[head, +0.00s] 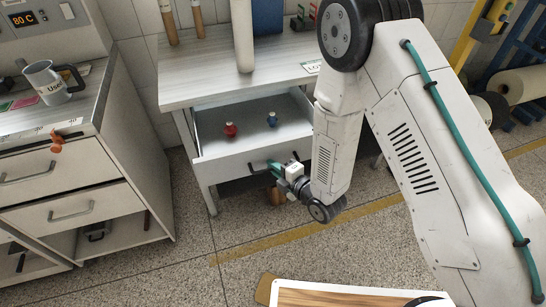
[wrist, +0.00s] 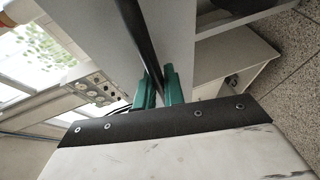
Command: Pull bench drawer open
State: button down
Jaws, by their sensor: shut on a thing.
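The bench drawer (head: 222,166) hangs out from under the bench top (head: 183,92), so its inside shows. A red object (head: 230,130) and a blue object (head: 271,119) stand inside it. My gripper (head: 273,167) is at the drawer front, with its green fingers at the dark handle (head: 257,165). In the wrist view the two green fingers (wrist: 159,90) are closed around the dark handle bar (wrist: 148,45). My arm hides the right end of the drawer.
A cabinet (head: 95,200) with several drawers and a grey mug (head: 50,82) on top stands at the left. A wood-topped board (head: 330,296) lies low at the front. Paper rolls (head: 520,88) stand on the right.

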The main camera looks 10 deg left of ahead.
jog(key=shift+s+d, duration=0.5)
jog(key=shift+s, duration=0.3)
jog(key=c, duration=1.5)
grip_release()
jog(key=shift+a, duration=0.1)
jog(key=v, duration=0.7)
jog(key=shift+s+d, duration=0.3)
